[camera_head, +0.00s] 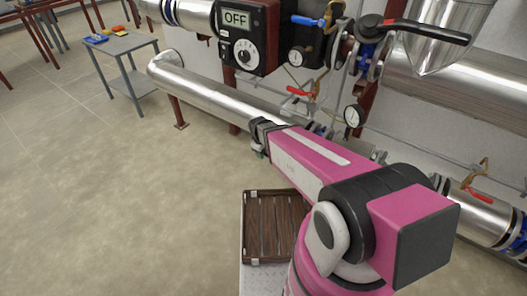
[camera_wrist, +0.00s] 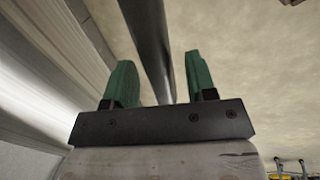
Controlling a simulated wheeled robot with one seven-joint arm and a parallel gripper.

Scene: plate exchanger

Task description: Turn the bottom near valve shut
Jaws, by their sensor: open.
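A small valve with a red lever handle (camera_head: 475,194) and a brass body sits by the lower pipe at the right in the head view. Another red lever (camera_head: 300,91) on a brass valve sits near the middle, below the control box. I cannot tell which is the bottom near valve. My gripper (camera_head: 259,153) shows only partly at the end of my pink arm in the head view, low beside the silver pipe. In the wrist view my gripper (camera_wrist: 161,82) is open, its green fingers apart. A grey bar (camera_wrist: 150,45) appears between them; I cannot tell whether they touch it.
The large silver pipe (camera_head: 215,88) runs along the wall behind my gripper. A control box reading OFF (camera_head: 250,38) is above it. A wooden crate (camera_head: 268,225) stands below my arm. A grey side table (camera_head: 118,45) is at upper left. The left floor is clear.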

